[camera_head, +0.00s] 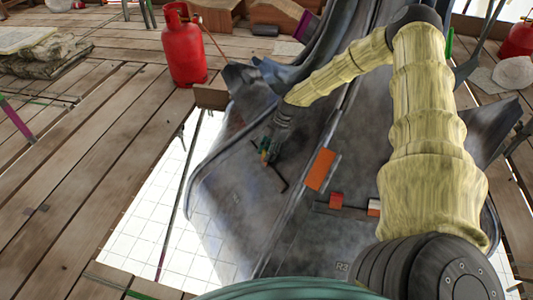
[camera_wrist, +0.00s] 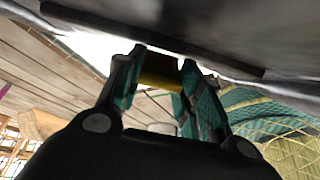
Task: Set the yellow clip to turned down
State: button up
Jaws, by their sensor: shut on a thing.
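In the wrist view the yellow clip (camera_wrist: 160,81) is between the two teal fingers of my gripper (camera_wrist: 163,75), which is shut on it. A dark red-brown piece (camera_wrist: 161,59) shows just beyond it, close to the dark metal sheet. In the head view my gripper (camera_head: 268,153) is small and low over the left part of the grey metal surface (camera_head: 226,190). Only a tiny orange-yellow spot shows at its fingertips there. Whether the clip is up or down cannot be made out.
A dark bar (camera_head: 275,178) lies beside the gripper. To its right are an orange plate (camera_head: 320,169), a red block (camera_head: 336,199) and a white-topped block (camera_head: 374,208). A red gas cylinder (camera_head: 184,48) stands on the planks at the upper left. White-tiled openings flank the metal.

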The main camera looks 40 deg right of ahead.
jog(key=shift+f, duration=0.1)
jog(key=o, duration=1.1)
jog(key=shift+v, duration=6)
